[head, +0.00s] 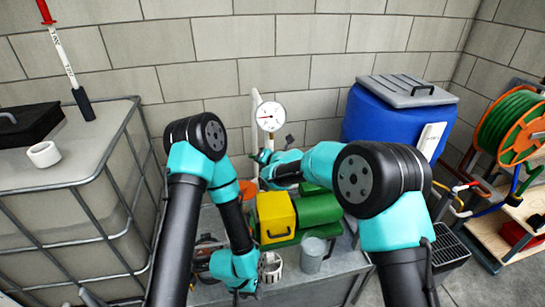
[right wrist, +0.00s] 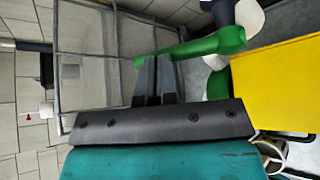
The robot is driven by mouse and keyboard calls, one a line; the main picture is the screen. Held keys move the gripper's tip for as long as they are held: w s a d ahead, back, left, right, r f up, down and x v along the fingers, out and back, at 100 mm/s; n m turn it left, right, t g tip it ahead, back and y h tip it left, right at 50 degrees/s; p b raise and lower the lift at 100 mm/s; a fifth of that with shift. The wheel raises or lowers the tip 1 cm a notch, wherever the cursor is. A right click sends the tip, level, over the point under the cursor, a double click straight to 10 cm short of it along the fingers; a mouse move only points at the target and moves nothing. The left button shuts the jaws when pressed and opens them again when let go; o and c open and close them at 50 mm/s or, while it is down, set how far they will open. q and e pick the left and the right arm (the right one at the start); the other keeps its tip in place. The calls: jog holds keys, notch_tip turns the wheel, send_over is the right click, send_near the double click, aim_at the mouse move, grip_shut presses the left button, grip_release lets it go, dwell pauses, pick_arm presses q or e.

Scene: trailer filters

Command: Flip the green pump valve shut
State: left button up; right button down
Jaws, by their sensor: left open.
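The green pump valve's handle (right wrist: 205,46) lies roughly level in the right wrist view, its thick hub at the right end.
A pressure gauge (head: 270,116) tops the pipe. A caged tank (head: 75,165) stands left, a blue barrel (head: 385,125) behind right.

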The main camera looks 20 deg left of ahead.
jog(key=shift+s+a+f, duration=0.15)
jog(key=shift+a+f, duration=0.1)
jog(key=shift+f, duration=0.1)
jog(key=shift+d, duration=0.1)
jog(key=shift+w+d+f, duration=0.25)
jog(key=shift+w+d, duration=0.2)
jog(key=shift+d, duration=0.1)
